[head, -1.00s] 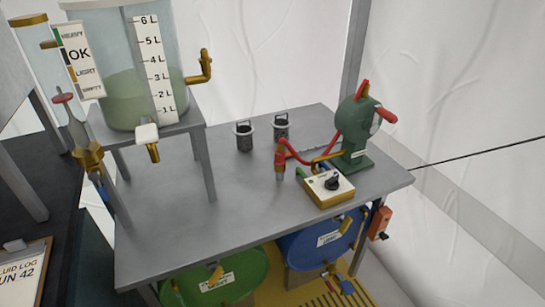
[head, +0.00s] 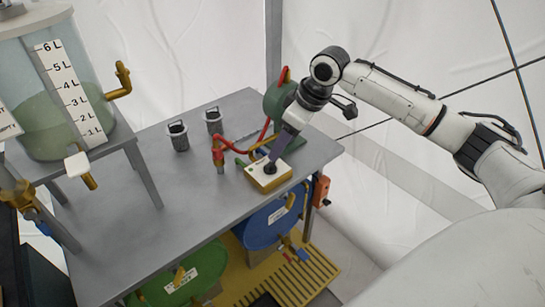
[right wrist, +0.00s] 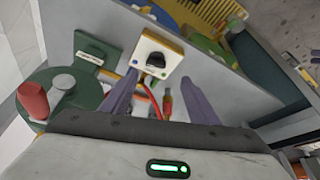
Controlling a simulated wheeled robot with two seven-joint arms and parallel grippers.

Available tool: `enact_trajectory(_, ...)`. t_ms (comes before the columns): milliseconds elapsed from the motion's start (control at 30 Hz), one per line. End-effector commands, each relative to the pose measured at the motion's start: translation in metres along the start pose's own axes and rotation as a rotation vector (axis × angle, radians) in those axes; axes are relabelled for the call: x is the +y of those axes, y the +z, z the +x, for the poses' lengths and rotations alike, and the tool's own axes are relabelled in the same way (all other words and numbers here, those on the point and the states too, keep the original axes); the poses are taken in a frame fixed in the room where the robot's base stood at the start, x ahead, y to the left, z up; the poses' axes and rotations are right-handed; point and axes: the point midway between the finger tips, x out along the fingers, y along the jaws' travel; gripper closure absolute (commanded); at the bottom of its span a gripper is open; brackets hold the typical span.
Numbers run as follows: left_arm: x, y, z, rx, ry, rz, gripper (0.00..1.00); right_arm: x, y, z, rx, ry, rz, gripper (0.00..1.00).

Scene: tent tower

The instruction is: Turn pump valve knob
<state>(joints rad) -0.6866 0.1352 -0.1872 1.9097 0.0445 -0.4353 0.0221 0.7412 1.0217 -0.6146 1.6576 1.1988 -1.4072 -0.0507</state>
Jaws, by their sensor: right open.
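The black pump valve knob (head: 270,168) sits on a small white and yellow box (head: 262,182) on the grey table. The knob (right wrist: 156,58) also shows in the right wrist view, on the box face. My right gripper (head: 279,150) comes down from above, its purple fingertips close to the knob. In the right wrist view the gripper (right wrist: 155,78) is open and empty, with the knob just beyond the gap between its fingers. I cannot tell whether a finger touches it. The green pump (head: 278,100) stands behind, partly hidden by my right arm. My left gripper is not in view.
A red-handled fitting (head: 218,152) and hoses lie left of the box. Two dark cups (head: 178,137) (head: 213,121) stand farther left. A clear tank (head: 40,95) stands on a raised stand. Blue (head: 268,228) and green (head: 180,282) drums sit below the table.

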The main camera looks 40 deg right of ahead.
Motion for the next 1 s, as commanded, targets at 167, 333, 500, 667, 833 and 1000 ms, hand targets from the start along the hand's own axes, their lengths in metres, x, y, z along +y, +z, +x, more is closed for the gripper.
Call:
enact_trajectory(167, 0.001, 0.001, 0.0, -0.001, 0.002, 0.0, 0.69, 0.01, -0.002, -0.002, 0.003, 0.0, 0.02, 0.45)
enact_trajectory(333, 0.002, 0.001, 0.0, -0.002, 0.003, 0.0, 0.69, 0.009, -0.002, 0.026, 0.002, -0.002, 0.019, 0.45)
enact_trajectory(500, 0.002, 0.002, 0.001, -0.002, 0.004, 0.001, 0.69, 0.009, -0.003, 0.059, 0.003, -0.001, 0.019, 0.45)
enact_trajectory(667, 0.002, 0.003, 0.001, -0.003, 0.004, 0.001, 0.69, 0.009, -0.003, 0.081, 0.004, 0.001, 0.018, 0.45)
enact_trajectory(833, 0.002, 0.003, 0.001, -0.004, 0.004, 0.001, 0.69, 0.009, -0.003, 0.091, 0.006, 0.002, 0.017, 0.45)
enact_trajectory(1000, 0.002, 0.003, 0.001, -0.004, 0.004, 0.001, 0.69, 0.009, -0.003, 0.092, 0.006, 0.002, 0.017, 0.45)
